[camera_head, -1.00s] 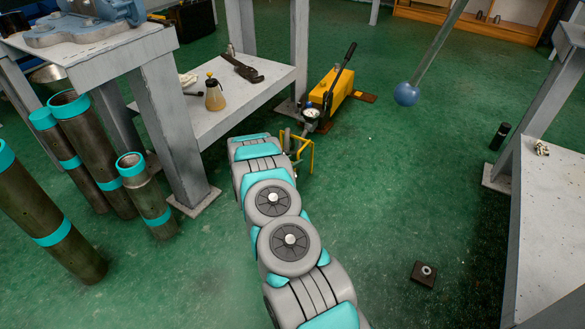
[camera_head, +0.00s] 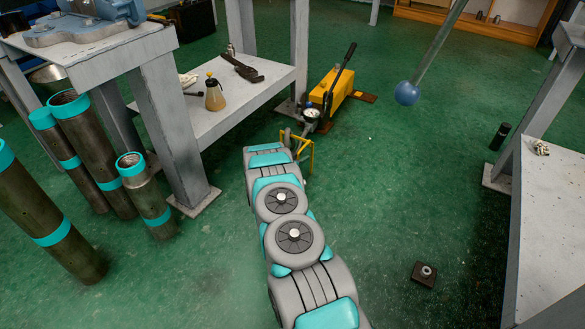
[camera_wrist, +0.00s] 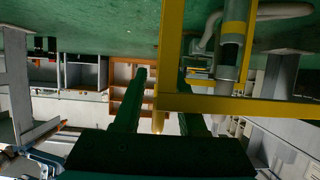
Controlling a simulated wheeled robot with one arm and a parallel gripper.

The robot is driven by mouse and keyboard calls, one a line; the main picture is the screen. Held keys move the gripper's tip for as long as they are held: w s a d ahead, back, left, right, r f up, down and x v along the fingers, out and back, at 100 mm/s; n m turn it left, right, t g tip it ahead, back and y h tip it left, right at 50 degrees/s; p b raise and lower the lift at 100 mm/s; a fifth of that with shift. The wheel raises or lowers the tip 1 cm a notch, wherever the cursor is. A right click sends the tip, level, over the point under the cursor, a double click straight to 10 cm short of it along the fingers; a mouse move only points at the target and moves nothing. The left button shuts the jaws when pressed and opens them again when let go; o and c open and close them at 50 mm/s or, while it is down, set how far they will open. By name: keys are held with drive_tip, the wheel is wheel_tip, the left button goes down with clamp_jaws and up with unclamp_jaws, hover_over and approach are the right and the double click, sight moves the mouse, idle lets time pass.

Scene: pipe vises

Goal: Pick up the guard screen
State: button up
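A thin yellow frame (camera_head: 308,153), which looks like the guard screen, stands just beyond the end of my arm in the head view. In the wrist view, the yellow frame (camera_wrist: 240,105) is large and close, with an upright bar and a crossbar. My gripper (camera_wrist: 162,85) shows there as two dark fingers set apart, with the upright bar between them in the picture. The crossbar passes in front of the right finger. I cannot tell whether either finger touches the frame. My arm hides the gripper in the head view.
A yellow pump (camera_head: 330,95) with a gauge and lever stands beyond the frame. A grey workbench (camera_head: 200,115) and several pipes (camera_head: 95,150) are on the left. Another bench (camera_head: 548,225) is at right. A dark block (camera_head: 424,274) lies on the open green floor.

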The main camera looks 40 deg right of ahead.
clamp_jaws()
idle(1.1)
